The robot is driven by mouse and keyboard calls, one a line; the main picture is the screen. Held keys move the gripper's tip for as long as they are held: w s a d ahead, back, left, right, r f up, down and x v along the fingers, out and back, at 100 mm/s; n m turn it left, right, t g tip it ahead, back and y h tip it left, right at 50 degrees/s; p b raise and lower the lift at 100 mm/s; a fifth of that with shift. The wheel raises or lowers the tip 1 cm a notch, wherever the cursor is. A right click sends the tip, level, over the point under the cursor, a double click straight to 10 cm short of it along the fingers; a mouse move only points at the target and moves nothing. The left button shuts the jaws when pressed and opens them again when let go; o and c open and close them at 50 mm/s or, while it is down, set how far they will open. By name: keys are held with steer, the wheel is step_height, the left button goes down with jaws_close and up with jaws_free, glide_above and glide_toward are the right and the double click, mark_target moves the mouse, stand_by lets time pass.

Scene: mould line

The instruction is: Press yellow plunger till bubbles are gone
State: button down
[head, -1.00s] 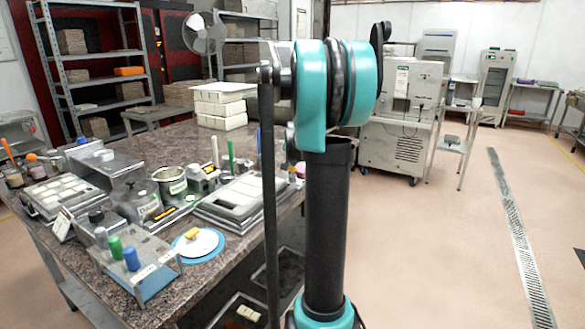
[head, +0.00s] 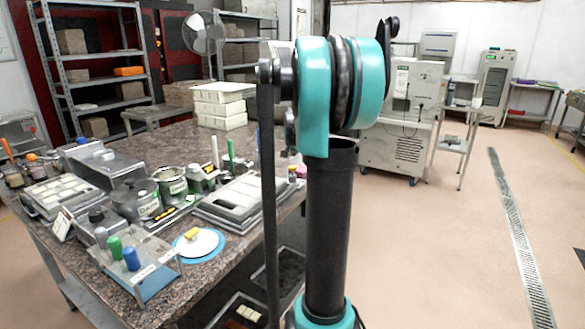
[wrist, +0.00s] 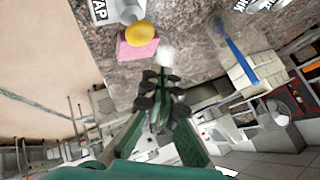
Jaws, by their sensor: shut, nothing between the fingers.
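In the head view a small yellow piece (head: 191,233) sits on a white disc (head: 205,246), on a blue round mat on the table. In the wrist view a round yellow knob-like thing (wrist: 141,33) sits on a pink block (wrist: 136,46). I cannot tell which of these is the plunger, and no bubbles can be made out. My gripper (wrist: 161,77) shows in the wrist view, shut and empty, pointing at the tabletop below and right of the pink block, apart from it. A blurred pale spot lies just beyond its fingertips. The head view does not show the gripper.
The stone-topped table (head: 180,290) holds a stand with green and blue knobs (head: 131,260), several jars, metal trays and a stack of white blocks (head: 220,105). A grey container (wrist: 115,10) is beside the pink block.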

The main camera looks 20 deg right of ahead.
steer(key=shift+r, duration=1.15)
steer(key=shift+s, duration=0.1)
